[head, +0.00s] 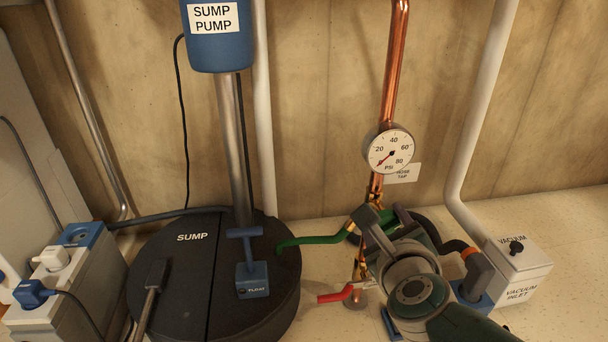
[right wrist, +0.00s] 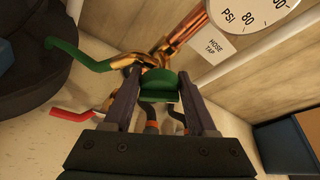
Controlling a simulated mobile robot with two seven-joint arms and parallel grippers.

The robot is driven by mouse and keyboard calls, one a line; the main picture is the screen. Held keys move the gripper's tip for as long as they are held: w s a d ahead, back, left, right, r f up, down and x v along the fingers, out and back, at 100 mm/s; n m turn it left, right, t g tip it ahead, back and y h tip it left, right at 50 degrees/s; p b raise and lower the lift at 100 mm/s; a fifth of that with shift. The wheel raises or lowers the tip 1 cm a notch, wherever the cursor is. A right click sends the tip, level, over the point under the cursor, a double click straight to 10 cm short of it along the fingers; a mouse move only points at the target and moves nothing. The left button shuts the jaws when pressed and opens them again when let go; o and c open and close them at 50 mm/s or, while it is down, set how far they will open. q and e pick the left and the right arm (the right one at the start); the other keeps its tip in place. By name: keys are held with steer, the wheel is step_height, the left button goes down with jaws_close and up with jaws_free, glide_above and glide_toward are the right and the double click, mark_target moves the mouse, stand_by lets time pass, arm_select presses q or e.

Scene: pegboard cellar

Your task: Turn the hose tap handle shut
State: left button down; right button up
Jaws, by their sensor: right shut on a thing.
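My right gripper (head: 385,222) reaches down to the brass fittings below the gauge. In the right wrist view its two fingers (right wrist: 160,76) are shut on a green handle (right wrist: 163,84), one finger on each side. I take this for the hose tap handle, as the hose tap label (right wrist: 215,46) is close behind it. In the head view my gripper and arm mostly hide this handle and the label partly shows (head: 403,173). How far the handle is turned cannot be told. My left gripper is not in view.
The pressure gauge (head: 390,151) hangs on the copper pipe above. The sump lid (head: 190,262) is at left, the vacuum inlet box (head: 520,262) at right.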

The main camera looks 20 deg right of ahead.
steer(key=n+h+b, duration=0.1)
steer(key=n+b, duration=0.1)
steer(key=shift+a+f+n+h, duration=0.1)
steer(key=shift+f+n+h, duration=0.2)
steer(key=shift+h, duration=0.1)
steer(key=n+h+b, duration=0.1)
steer(key=n+b, duration=0.1)
steer(key=shift+n+t+b, duration=0.3)
steer(key=shift+n+b, duration=0.05)
steer(key=shift+n, duration=0.05)
steer(key=shift+n+t+h+b, duration=0.4)
steer(key=shift+n+h+b, duration=0.3)
steer(key=shift+n+b, duration=0.4)
steer(key=shift+n, duration=0.6)
steer(key=shift+r, duration=0.1)
steer(key=o, duration=1.3)
steer(key=shift+s+a+t+b, duration=0.1)
steer(key=shift+t+b, duration=0.2)
